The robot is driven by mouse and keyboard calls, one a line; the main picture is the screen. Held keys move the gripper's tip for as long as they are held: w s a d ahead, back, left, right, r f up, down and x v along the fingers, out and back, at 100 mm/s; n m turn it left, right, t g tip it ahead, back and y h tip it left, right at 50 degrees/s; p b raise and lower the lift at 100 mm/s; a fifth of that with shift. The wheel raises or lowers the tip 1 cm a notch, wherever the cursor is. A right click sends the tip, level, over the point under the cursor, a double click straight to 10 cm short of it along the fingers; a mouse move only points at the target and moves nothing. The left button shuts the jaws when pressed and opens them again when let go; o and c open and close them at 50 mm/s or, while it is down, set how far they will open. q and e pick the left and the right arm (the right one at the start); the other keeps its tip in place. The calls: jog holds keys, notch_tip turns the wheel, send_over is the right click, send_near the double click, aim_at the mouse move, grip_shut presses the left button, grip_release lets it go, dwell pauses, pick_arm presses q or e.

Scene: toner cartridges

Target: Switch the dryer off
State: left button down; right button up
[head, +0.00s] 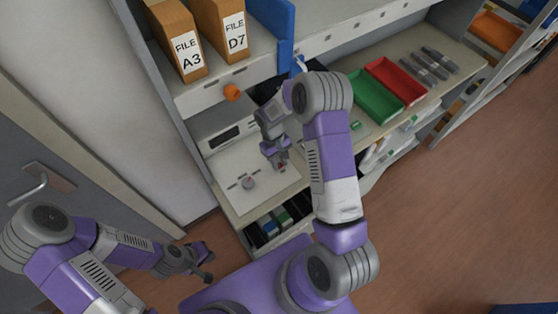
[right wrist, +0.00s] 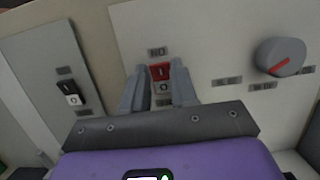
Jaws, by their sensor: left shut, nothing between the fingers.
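A red rocker switch (right wrist: 160,71) sits on a light panel in the right wrist view, with an "I" mark on its red upper part and a small label above it. Which way it is pressed I cannot tell. My right gripper (right wrist: 160,68) is open, its two fingertips on either side of the switch; contact is unclear. In the head view my right gripper (head: 281,165) is low over the white control panel (head: 232,172). My left gripper (head: 208,263) is shut and empty, away from the shelf at the lower left.
A grey knob with a red pointer (right wrist: 281,57) is right of the red switch, and a black rocker switch (right wrist: 70,92) is left. A green tray (head: 374,98) and a red tray (head: 395,80) lie right of my right arm. File boxes (head: 176,40) stand above.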

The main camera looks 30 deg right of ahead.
jog(key=o, duration=0.4)
jog(key=shift+c, duration=0.2)
